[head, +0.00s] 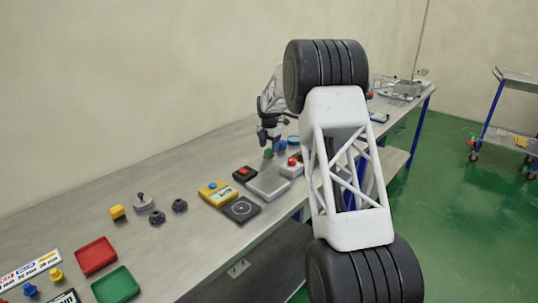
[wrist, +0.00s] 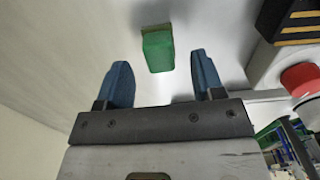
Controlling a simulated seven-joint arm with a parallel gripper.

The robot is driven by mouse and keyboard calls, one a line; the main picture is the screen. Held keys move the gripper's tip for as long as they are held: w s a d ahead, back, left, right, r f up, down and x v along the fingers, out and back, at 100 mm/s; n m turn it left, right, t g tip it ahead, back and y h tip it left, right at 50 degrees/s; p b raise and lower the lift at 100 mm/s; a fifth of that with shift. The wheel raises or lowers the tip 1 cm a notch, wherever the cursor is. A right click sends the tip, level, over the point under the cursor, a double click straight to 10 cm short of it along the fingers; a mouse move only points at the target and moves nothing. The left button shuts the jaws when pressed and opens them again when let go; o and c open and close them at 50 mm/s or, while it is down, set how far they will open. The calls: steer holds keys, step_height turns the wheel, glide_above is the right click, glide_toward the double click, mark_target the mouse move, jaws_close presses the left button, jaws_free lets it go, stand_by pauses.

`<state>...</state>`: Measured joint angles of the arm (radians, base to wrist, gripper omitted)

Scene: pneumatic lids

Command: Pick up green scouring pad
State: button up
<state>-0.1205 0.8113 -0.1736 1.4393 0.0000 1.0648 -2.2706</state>
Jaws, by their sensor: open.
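The green scouring pad (wrist: 158,50) is a small green block in the wrist view, on the light grey tabletop (wrist: 60,45). It lies just beyond my gripper (wrist: 163,80), between the lines of its two blue fingers but ahead of their tips. The fingers are apart, with nothing between them. In the head view my gripper (head: 268,143) is low over the far part of the bench, and a small green patch (head: 268,153) shows by its fingertips. My arm hides part of the bench there.
A box with a red button (wrist: 300,78) and a yellow-and-black striped block (wrist: 300,22) stand close on the right in the wrist view. In the head view, a grey tray (head: 268,187), a yellow device (head: 217,193) and a black square unit (head: 241,209) lie nearer. Bare bench lies left of my gripper.

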mark_target(269, 149)
steer(key=shift+f, duration=1.5)
steer(key=shift+c, duration=0.3)
steer(key=c, duration=0.9)
